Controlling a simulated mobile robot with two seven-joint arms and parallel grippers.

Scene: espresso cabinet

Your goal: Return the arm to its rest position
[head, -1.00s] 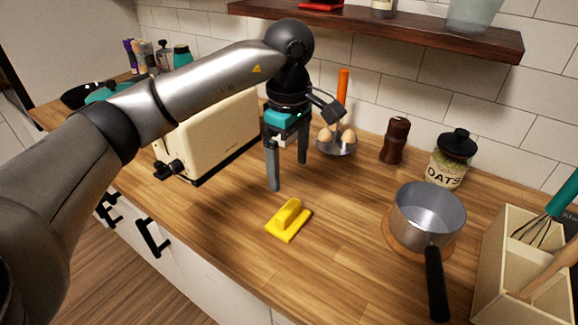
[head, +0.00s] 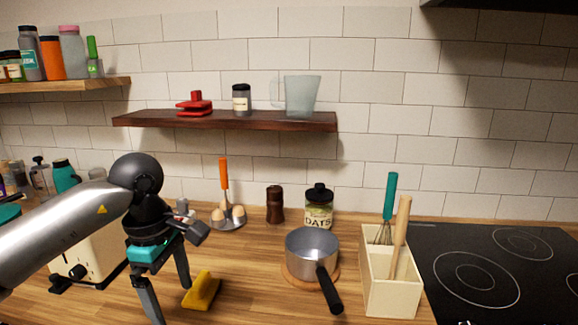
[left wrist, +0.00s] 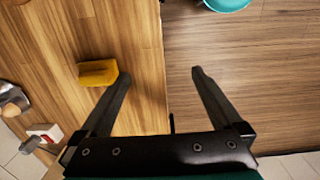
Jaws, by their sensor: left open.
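My left arm comes in from the left in the head view. Its gripper (head: 168,290) points down over the counter, its two fingers spread and empty, close to the left of a yellow block-like piece with a raised handle (head: 201,291). In the left wrist view the open gripper (left wrist: 163,80) hangs over the counter's front edge. The yellow piece (left wrist: 98,73) lies on the wood beside the left finger there, outside the jaws. My right gripper is not in view.
A cream toaster (head: 88,255) stands behind my left arm. A saucepan (head: 312,246) sits on a round board, handle toward the front. A utensil box (head: 392,290) stands beside the black cooktop (head: 500,270). An egg holder (head: 229,220), pepper mill (head: 275,204) and oats jar (head: 318,208) line the wall below a shelf (head: 230,121).

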